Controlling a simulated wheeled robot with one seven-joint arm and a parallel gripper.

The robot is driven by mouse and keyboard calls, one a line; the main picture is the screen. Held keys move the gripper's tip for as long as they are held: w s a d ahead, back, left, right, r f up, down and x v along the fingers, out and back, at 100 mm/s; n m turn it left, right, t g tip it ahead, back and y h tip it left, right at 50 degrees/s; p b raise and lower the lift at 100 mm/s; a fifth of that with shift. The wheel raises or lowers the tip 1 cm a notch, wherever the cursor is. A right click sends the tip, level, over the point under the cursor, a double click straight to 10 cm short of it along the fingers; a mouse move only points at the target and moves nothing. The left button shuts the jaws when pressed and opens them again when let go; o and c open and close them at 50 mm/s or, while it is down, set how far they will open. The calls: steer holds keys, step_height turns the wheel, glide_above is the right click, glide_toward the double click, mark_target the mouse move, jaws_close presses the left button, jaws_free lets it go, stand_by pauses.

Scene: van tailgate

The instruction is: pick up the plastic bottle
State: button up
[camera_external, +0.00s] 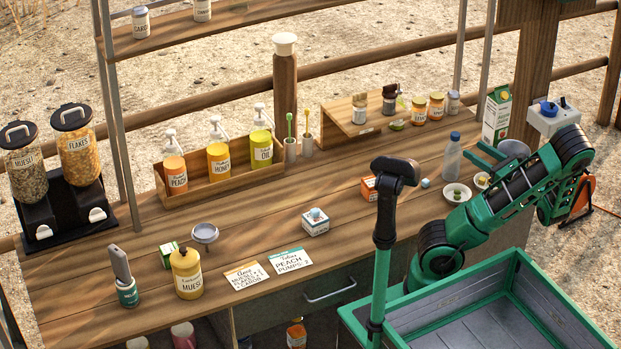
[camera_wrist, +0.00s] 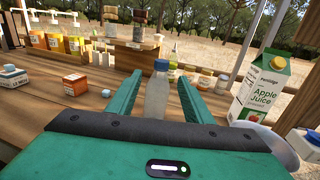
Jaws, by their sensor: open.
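The plastic bottle (camera_external: 452,157) is clear with a blue cap and stands upright on the wooden counter, right of the middle. In the wrist view the bottle (camera_wrist: 157,95) appears between my two green fingers, its lower part cut off by my gripper body. My gripper (camera_wrist: 159,78) is open and empty. In the external view my gripper (camera_external: 478,158) is just right of the bottle, its fingers pointing left towards it. I cannot tell whether the fingertips reach around the bottle; no contact shows.
A white bowl (camera_external: 457,193) sits in front of the bottle. The Apple Juice carton (camera_wrist: 262,88) stands to the right. Small jars (camera_external: 437,106) and a wooden stand are behind. An orange-and-white box (camera_external: 369,188) and a small blue-and-white item lie left.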

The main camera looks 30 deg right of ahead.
mark_target(455, 134)
steer(key=x, duration=1)
steer(key=shift+w+d+r, duration=0.1)
steer(key=shift+w, duration=0.1)
jaws_close()
